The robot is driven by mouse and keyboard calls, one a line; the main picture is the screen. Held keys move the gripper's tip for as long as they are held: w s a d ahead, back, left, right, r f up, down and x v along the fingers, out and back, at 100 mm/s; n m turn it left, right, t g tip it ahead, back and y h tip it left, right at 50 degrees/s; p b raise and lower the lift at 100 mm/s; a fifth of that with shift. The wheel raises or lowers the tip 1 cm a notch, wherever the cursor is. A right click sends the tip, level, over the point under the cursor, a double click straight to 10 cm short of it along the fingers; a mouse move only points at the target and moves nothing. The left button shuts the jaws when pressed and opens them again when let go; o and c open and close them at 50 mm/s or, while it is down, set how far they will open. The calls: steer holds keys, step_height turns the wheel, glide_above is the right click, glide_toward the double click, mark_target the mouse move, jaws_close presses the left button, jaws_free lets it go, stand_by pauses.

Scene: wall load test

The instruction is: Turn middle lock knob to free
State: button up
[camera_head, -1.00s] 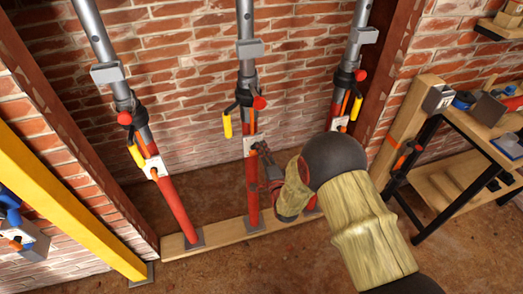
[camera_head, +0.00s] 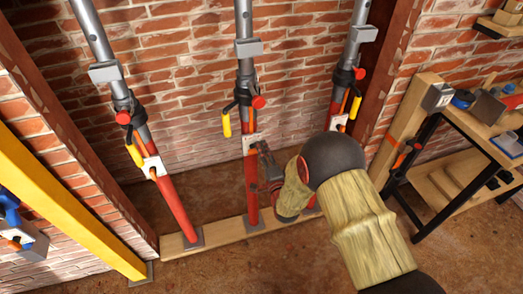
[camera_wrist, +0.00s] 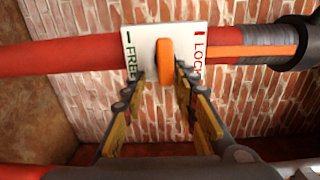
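The middle prop has a red lower tube (camera_head: 251,190) and a grey upper tube (camera_head: 246,75). Its white plate (camera_head: 250,144) also shows in the wrist view (camera_wrist: 144,48), with green FREE at left and red LOCK at right, partly covered. The orange knob (camera_wrist: 165,62) stands on this plate between the words, its long side across the tube. My gripper (camera_wrist: 160,78) is open, with one finger on each side of the knob and gaps visible; contact is not clear. In the head view my gripper (camera_head: 264,156) reaches the plate from the lower right.
Similar props stand at left (camera_head: 175,207) and right (camera_head: 358,50), on a wooden sole board (camera_head: 222,234). The middle prop's yellow-handled lever (camera_head: 227,124) hangs above the plate. A yellow beam (camera_head: 65,205) is at left, a workbench (camera_head: 455,120) at right. Brick wall lies close behind.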

steer(key=shift+o, duration=0.2)
steer(key=shift+a+r, duration=0.15)
steer(key=shift+r, duration=0.05)
steer(key=shift+s, duration=0.15)
steer(key=v, duration=1.1)
steer(key=shift+s, duration=0.3)
